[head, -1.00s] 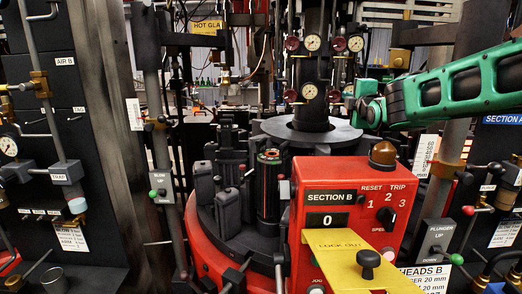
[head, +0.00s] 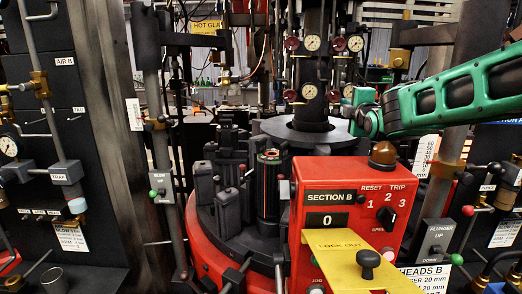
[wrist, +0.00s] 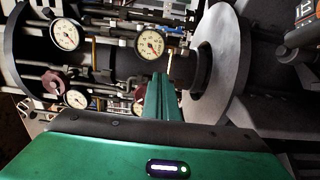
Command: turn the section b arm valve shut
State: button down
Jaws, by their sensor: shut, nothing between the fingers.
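My gripper (head: 364,120) is at the end of my green arm, beside the dark central column at the right. In the wrist view its green fingers (wrist: 163,92) are together and empty, pointing towards the column and gauges. Several dark red round valve handles sit beside gauges on the column; one handle (head: 292,44) is at the upper left. A dark red handle (wrist: 52,82) also shows left of the fingers in the wrist view, apart from them. No readable label shows which one is the section B arm valve.
The red Section B control box (head: 340,215) with a yellow lockout plate (head: 350,262) stands in front. A grey disc (head: 275,128) surrounds the column; a large disc (wrist: 220,60) lies right of the fingers. Pipes and panels crowd both sides.

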jog(key=shift+a, duration=0.25)
jog(key=s, duration=0.6)
jog(key=shift+d, duration=0.45)
jog(key=shift+f, duration=0.1)
